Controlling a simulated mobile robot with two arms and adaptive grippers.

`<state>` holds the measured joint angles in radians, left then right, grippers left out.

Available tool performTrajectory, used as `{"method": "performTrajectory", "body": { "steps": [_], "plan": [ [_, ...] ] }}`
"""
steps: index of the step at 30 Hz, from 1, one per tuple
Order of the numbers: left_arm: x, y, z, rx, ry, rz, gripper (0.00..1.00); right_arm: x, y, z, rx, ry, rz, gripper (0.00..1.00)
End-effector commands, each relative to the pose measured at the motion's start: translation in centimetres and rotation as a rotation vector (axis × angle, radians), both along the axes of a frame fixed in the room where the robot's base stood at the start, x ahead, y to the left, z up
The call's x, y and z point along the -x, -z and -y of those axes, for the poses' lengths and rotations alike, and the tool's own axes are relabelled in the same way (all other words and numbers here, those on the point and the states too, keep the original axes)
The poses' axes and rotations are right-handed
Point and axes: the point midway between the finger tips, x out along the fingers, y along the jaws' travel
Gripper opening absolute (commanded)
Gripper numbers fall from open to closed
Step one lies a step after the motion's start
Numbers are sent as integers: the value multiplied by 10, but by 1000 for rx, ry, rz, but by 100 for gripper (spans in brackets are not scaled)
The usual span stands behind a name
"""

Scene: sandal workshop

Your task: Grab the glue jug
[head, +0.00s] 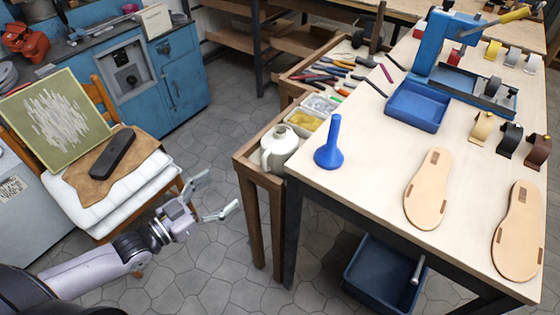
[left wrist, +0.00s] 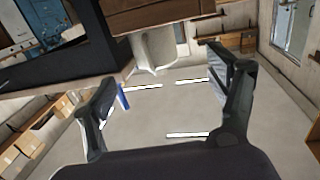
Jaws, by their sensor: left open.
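In the left wrist view, which looks upside down, a pale jug-like shape (left wrist: 153,48) with a handle hangs under a brown wooden edge, beyond the open fingers (left wrist: 155,85). My right gripper is not in view.
A chair with a white cushion (head: 120,190) is at left. Floor between chair and bench is clear.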

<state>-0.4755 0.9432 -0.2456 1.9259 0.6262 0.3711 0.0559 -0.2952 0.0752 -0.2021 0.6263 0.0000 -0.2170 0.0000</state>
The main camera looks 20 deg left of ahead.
Motion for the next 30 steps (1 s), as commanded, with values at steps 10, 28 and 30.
{"method": "performTrajectory", "body": {
  "steps": [10, 28, 30],
  "plan": [
    [-28, -22, 30, 36, 37, 35, 80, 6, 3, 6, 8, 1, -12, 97],
    [-102, -20, 75, 32, 37, 29, 80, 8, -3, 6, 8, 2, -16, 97],
    [-107, -20, 77, 32, 36, 29, 80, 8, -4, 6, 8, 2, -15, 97]
  ]
}}
